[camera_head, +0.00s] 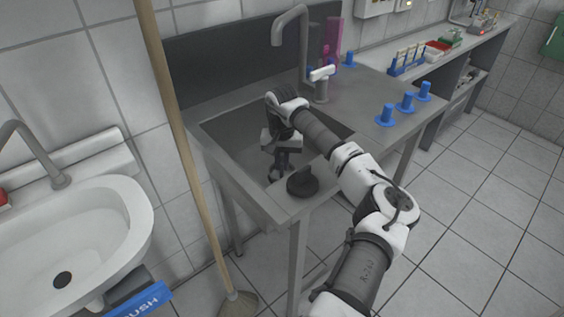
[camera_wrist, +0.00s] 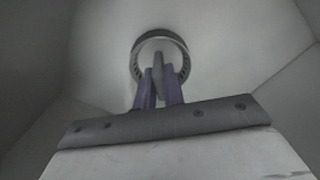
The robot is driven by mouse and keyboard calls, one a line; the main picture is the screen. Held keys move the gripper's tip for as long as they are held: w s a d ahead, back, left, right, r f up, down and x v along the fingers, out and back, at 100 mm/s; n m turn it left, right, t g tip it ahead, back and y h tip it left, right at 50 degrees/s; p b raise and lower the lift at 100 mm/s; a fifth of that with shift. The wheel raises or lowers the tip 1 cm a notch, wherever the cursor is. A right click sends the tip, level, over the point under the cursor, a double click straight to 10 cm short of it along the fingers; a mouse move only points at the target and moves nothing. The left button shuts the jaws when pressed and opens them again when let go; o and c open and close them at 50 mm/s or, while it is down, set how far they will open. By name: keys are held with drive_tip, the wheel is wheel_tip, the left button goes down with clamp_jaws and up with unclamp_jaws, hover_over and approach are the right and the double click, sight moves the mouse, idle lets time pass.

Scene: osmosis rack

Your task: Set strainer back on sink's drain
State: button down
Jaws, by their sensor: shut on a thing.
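In the wrist view, the strainer (camera_wrist: 160,42) is a round metal ring with a slotted edge and a pale centre, with a central stem. My gripper (camera_wrist: 160,82) is shut on that stem, and its fingers hide part of the strainer. In the head view, my gripper (camera_head: 278,172) points down inside the grey metal sink (camera_head: 227,128). The strainer is not clear there. The drain cannot be told apart from the strainer, so I cannot tell whether the two touch.
A dark round object with a knob (camera_head: 302,183) sits at the sink's front edge, right beside my gripper. A tall tap (camera_head: 305,45) stands behind. Blue stoppers (camera_head: 406,102) stand on the right counter. A wooden handle (camera_head: 175,130) leans left, near a white washbasin (camera_head: 120,215).

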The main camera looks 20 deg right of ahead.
sight(282, 159)
drive_tip(key=c, duration=1.5)
unclamp_jaws()
wheel_tip(282, 159, up, 12)
drive_tip(key=b, duration=0.1)
drive_tip(key=shift+r, duration=0.2)
